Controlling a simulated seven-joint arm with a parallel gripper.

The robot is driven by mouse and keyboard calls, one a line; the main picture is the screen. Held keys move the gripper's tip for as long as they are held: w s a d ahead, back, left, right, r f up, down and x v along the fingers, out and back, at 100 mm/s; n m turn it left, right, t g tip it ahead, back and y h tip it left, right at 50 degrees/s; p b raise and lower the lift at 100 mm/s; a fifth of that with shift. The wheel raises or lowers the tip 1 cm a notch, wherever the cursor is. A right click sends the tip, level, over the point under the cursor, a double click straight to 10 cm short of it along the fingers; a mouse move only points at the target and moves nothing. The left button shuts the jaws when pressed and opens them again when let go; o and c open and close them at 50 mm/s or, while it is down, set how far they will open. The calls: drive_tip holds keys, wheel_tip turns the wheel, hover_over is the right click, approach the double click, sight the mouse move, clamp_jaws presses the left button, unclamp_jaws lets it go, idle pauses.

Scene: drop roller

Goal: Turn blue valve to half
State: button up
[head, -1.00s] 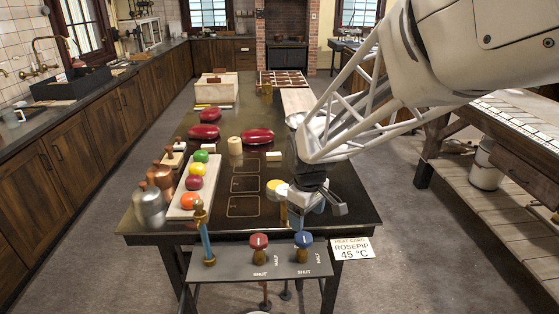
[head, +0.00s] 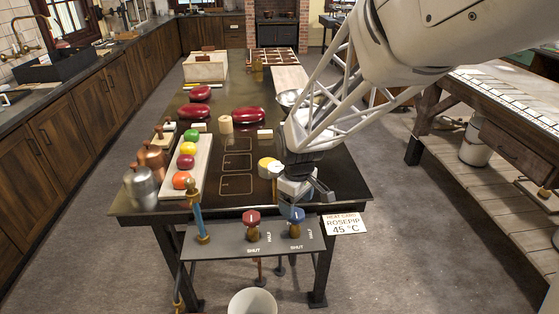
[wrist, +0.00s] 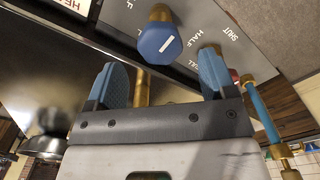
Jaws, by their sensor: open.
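The blue valve (head: 297,216) is a blue knob on a brass stem at the right of the grey panel (head: 272,243). Its knob also shows in the wrist view (wrist: 160,43), with a short white mark on its face. My gripper (head: 300,196) is just above and behind the knob in the head view and partly overlaps it. In the wrist view my gripper (wrist: 163,76) is open and empty, with its two blue fingertips apart and the knob beyond the gap between them. HALF and SHUT labels are printed on the panel. I cannot tell exactly which label the mark points to.
A red valve (head: 252,217) stands left of the blue one. A blue upright rod with brass fittings (head: 199,218) is at the panel's left end. A heat card (head: 345,223) is at its right. A white bucket (head: 252,303) stands below. A tray of coloured balls (head: 183,165) is behind.

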sight(296, 213)
drive_tip(key=shift+f, duration=1.95)
drive_tip(key=c, duration=0.9)
